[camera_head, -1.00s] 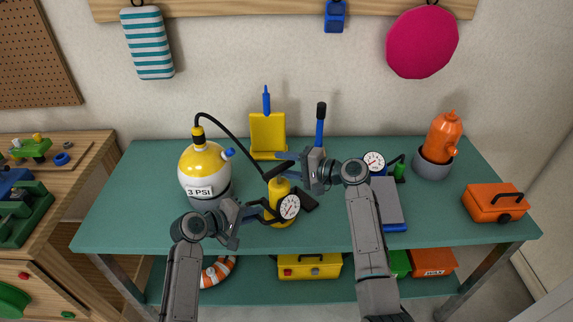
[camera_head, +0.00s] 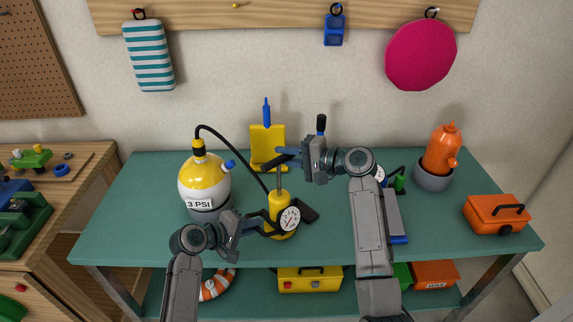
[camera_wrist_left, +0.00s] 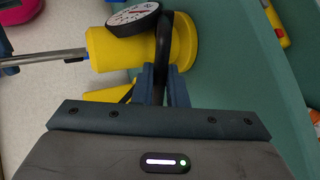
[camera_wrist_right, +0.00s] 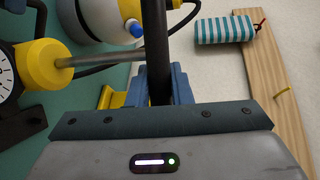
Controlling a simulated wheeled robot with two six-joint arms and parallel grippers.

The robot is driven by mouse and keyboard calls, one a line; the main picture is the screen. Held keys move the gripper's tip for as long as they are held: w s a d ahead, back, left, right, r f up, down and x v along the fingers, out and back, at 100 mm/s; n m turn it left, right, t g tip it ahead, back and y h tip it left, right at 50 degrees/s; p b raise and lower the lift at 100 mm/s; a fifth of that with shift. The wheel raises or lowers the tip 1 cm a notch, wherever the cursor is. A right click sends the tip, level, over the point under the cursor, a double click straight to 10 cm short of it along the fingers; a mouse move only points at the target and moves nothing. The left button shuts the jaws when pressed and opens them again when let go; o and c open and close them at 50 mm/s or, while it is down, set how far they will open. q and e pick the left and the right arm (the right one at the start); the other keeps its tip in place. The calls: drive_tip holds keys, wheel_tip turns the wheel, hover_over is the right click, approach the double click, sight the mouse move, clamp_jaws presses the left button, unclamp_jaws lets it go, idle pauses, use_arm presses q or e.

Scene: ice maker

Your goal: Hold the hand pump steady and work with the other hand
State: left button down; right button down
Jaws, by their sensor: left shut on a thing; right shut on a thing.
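My left gripper (camera_head: 261,222) is shut on the black side grip (camera_wrist_left: 181,45) of the pump body. My right gripper (camera_head: 284,157) is shut on the black bar handle (camera_wrist_right: 155,40), above the body. The handle is raised and a length of metal rod (camera_wrist_right: 88,59) shows below it. A black hose runs to a yellow and white round tank (camera_head: 203,176) labelled "3 PSI", left of the pump.
A yellow stand (camera_head: 262,140) with a blue piece is behind the pump. An orange canister (camera_head: 441,150) in a grey ring and an orange toolbox (camera_head: 485,214) are on the right. My right arm partly hides a grey and blue item (camera_head: 394,215).

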drive_tip(key=shift+r, duration=0.2)
drive_tip(key=c, duration=1.3)
unclamp_jaws()
drive_tip(key=shift+s+d, duration=0.1)
drive_tip(key=shift+d, duration=0.05)
drive_tip(key=v, duration=1.1)
drive_tip(key=shift+d, duration=0.3)
drive_tip(key=shift+s, duration=0.15)
